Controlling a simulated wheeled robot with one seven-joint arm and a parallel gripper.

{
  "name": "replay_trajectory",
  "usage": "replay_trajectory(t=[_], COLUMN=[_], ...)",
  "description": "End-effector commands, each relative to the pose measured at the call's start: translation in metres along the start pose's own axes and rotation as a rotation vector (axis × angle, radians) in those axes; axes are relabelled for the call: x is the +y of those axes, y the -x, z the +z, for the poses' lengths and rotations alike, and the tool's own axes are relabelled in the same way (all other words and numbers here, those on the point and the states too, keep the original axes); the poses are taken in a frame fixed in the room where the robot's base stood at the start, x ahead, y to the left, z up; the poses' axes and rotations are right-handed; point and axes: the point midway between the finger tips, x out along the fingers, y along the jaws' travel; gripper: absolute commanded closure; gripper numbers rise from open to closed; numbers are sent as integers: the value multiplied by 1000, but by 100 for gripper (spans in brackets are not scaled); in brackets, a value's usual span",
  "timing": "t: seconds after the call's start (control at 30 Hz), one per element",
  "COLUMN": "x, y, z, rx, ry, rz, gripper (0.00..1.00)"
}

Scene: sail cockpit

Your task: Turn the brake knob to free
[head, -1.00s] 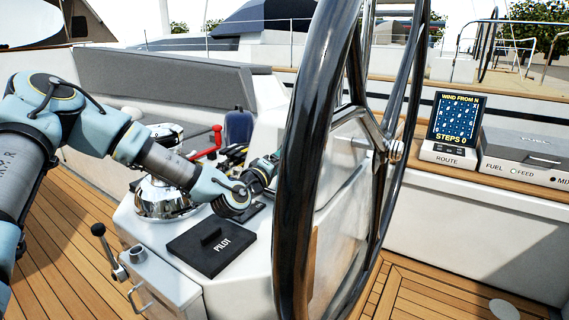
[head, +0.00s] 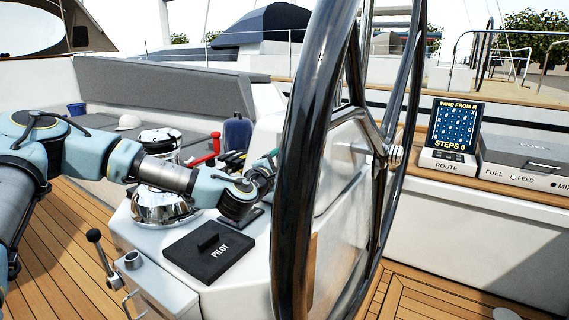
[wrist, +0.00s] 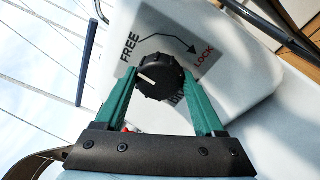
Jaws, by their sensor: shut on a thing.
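The brake knob (wrist: 160,78) is a round black knob with a white pointer line, on a grey plate (wrist: 205,68) marked FREE and LOCK with a curved arrow between the words. In the wrist view the pointer line lies toward the left, on the FREE side of the knob. My gripper (wrist: 159,73) has its two green fingers on either side of the knob and is shut on it. In the head view my gripper (head: 268,165) reaches the console beside the big wheel. The knob itself is hidden there.
The large dark steering wheel (head: 300,160) stands just right of my gripper. A black PILOT box (head: 208,252), a chrome winch (head: 155,207) and a red-handled lever (head: 207,152) are close by. A lever (head: 100,250) stands at the console's near left corner.

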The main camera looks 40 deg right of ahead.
Motion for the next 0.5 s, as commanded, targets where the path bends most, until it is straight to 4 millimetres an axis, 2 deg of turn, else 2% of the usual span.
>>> replay_trajectory(t=[0.5], x=[0], y=[0], z=[-1], rx=[11], ry=[79], rz=[-8], gripper=[85])
